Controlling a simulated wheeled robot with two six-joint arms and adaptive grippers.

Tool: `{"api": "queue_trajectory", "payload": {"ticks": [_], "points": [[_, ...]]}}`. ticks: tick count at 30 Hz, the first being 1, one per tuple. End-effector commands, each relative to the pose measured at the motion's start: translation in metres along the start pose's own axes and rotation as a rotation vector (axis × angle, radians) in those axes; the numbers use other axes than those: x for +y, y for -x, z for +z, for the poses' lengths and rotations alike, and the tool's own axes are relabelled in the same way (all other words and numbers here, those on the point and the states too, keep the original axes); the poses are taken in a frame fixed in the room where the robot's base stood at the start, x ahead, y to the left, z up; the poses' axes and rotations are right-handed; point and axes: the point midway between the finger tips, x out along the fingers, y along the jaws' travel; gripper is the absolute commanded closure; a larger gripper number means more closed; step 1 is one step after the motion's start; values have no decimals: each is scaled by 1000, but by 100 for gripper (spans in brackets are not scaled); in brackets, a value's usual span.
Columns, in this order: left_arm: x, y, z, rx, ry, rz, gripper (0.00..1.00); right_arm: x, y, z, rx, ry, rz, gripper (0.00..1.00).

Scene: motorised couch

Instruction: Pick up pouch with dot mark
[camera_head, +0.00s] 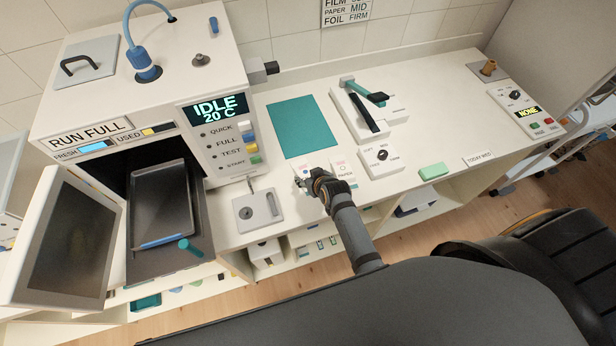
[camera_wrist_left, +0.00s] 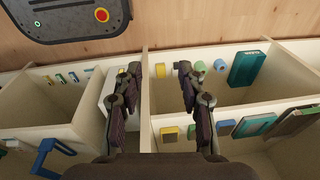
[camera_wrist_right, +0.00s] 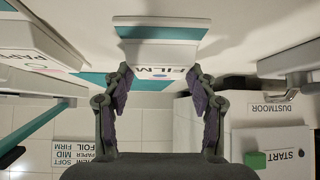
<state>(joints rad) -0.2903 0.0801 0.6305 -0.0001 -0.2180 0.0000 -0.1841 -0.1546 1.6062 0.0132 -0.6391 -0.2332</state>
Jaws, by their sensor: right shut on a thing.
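A white pouch (camera_wrist_right: 155,55) labelled FILM, with a blue mark and a teal band, sits between the fingers of my right gripper (camera_wrist_right: 160,78) in the right wrist view. The right gripper (camera_head: 316,182) is shut on this pouch (camera_head: 303,171) at the counter's front edge in the head view. It partly hides the pouch, and I cannot tell whether the pouch is lifted. A second white pouch with pinkish print (camera_head: 341,164) lies just to the right. My left gripper (camera_wrist_left: 160,82) is open and empty in the left wrist view, above shelf compartments.
A teal mat (camera_head: 303,127) lies behind the pouches. A lever device (camera_head: 372,115) stands right of it. The machine reading IDLE (camera_head: 215,110) has its door (camera_head: 65,240) open and a tray (camera_head: 160,205) out.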

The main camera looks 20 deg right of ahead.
Motion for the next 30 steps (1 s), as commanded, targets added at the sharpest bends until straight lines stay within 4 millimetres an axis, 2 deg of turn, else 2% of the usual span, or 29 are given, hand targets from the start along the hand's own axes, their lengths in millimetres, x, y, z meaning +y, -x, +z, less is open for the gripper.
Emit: {"api": "queue_trajectory", "payload": {"ticks": [2, 8, 9, 11, 16, 21, 24, 30], "points": [[0, -1, -6, 8, 0, 0, 60, -1, 0, 7, -16, 1, -2, 71], [0, -3, 8, -13, 0, 0, 60, -1, 13, -8, -12, 0, -2, 71], [1, -4, 13, -19, 0, 1, 60, -1, 20, -15, -10, -1, -2, 71], [1, -8, 19, -27, -1, 1, 60, 3, 34, -16, -11, 0, 0, 71], [2, -21, 23, -32, -1, 1, 60, 18, 94, -23, -8, 3, 1, 71], [4, -41, 23, -28, -1, 1, 60, 38, 145, -3, -14, 14, 1, 72], [4, -44, 21, -25, -1, 1, 60, 43, 165, 0, -13, 13, -1, 71], [4, -43, 19, -21, 0, 1, 60, 49, 180, 2, -10, 6, 1, 71]]}}
